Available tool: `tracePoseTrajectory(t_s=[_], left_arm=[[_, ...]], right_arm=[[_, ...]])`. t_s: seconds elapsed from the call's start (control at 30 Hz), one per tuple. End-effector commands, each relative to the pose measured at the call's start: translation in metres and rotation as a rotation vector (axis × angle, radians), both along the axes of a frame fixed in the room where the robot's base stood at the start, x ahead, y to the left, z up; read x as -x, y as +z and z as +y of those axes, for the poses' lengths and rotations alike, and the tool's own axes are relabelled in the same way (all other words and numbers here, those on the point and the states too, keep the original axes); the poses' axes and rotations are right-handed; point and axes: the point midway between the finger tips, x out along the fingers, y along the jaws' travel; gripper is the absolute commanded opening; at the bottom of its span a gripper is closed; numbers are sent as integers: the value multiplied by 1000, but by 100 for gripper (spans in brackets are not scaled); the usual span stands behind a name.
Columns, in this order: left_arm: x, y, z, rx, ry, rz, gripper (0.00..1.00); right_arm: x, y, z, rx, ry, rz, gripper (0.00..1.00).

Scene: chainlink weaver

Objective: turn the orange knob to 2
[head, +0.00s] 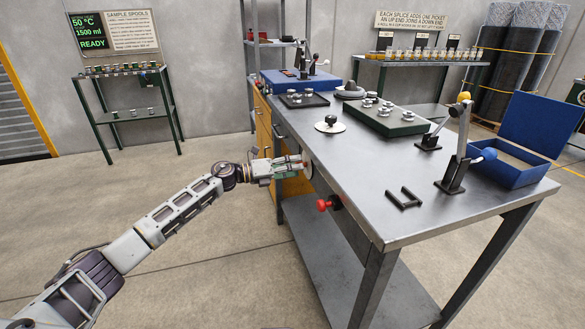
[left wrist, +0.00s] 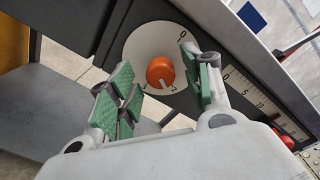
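The orange knob (left wrist: 160,72) sits in the middle of a round white dial plate (left wrist: 140,50) on the dark side of the workbench. A 0 shows at the dial's upper right, and small marks that are hard to read show below the knob. A pale line on the knob points down toward them. My left gripper (left wrist: 160,92) is open, its green-padded fingers on either side of the knob, with no clear contact. In the head view my left gripper (head: 300,166) is at the bench's left side and mostly hides the knob. My right gripper is not in view.
A red button (head: 323,204) sticks out of the bench side nearer me. A white ruled scale (left wrist: 250,92) is beside the dial. The steel bench top (head: 365,185) holds levers, a blue box (head: 500,175) and a green tray (head: 388,120). The floor to the left is clear.

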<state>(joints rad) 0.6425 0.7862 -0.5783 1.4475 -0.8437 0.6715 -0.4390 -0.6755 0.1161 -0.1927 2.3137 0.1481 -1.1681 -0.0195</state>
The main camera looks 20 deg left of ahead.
Motion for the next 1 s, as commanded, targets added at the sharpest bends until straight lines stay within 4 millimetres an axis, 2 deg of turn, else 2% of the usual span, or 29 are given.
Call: tracePoseTrajectory(t_s=[0.47,1.0], left_arm=[[5,1,8,2,2,0,49],[38,2,54,0,1,0,49]], right_arm=[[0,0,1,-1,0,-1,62],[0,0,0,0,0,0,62]])
